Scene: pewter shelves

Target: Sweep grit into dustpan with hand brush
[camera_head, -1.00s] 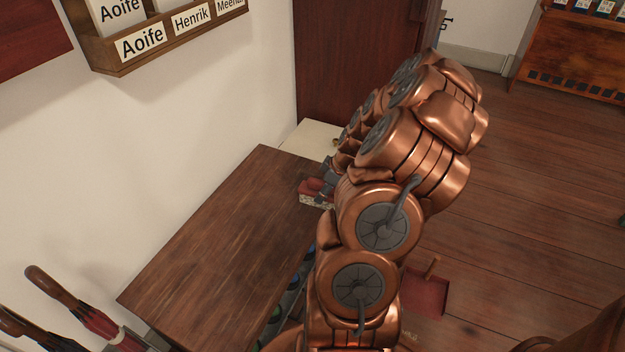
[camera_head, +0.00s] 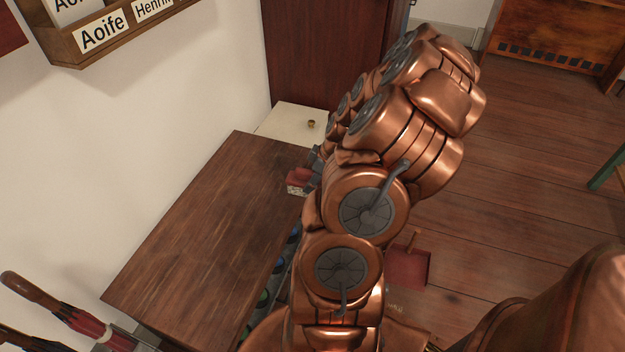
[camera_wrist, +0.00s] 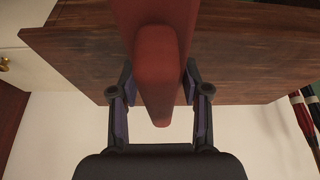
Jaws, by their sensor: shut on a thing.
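The hand brush (camera_head: 299,176) has a red body and pale bristles and shows at the right edge of the wooden bench top, partly hidden by my arm. In the wrist view its red handle (camera_wrist: 157,60) runs between the fingers of my gripper (camera_wrist: 159,95), which is shut on it. A small patch of pale grit (camera_head: 394,308) is on the floor just below the dustpan, partly hidden by my arm.
The wooden bench (camera_head: 205,225) stands against the white wall. A pale cabinet (camera_head: 290,121) with a brass knob is behind it. Umbrellas (camera_head: 60,312) stand at the lower left. Open floor (camera_head: 500,190) lies to the right, with a green leg at the edge.

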